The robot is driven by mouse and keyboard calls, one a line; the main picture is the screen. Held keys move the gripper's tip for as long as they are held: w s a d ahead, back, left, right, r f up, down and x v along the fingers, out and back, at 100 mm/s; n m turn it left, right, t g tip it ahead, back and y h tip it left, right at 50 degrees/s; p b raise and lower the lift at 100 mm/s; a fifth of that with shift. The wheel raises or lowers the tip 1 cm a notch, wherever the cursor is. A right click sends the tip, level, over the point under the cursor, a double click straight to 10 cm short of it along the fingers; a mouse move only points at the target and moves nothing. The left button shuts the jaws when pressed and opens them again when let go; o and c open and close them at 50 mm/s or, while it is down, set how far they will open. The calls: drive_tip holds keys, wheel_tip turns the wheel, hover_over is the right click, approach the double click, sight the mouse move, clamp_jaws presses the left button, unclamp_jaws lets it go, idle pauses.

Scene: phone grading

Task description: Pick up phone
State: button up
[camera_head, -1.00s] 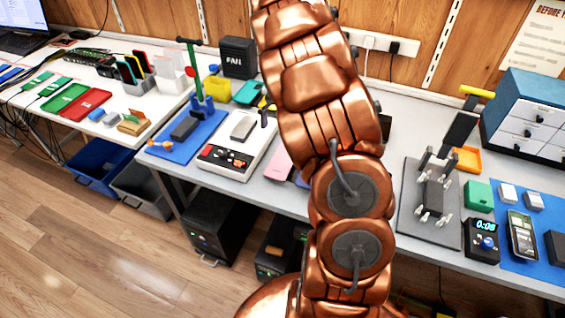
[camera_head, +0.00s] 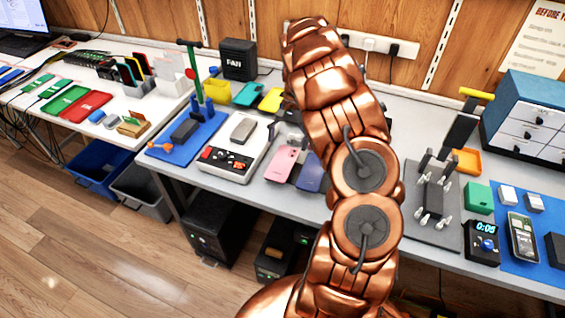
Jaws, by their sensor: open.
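A pink phone (camera_head: 286,163) lies flat on the grey bench, just left of my arm. A purple-blue phone (camera_head: 310,175) lies to its right, and my arm partly covers it. My gripper (camera_head: 284,127) is mostly hidden behind my copper-coloured arm. Only dark parts show left of the arm, above and behind the pink phone. It is open, and I see nothing held in it. Its fingertips are too hidden to tell their exact gap to the phones.
A white tray (camera_head: 214,171) with a grey block and a red-and-black panel stands left of the phones. A blue mat (camera_head: 185,152) lies further left. Right of my arm are a dark fixture plate (camera_head: 447,232), a timer (camera_head: 482,243) and a drawer cabinet (camera_head: 525,115).

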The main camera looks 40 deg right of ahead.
sight(282, 162)
drive_tip(key=shift+p+x, duration=0.85)
drive_tip(key=shift+x, duration=1.55)
drive_tip(key=shift+w+a, duration=0.15)
drive_tip(key=shift+w, duration=0.05)
drive_tip(key=c, duration=1.9)
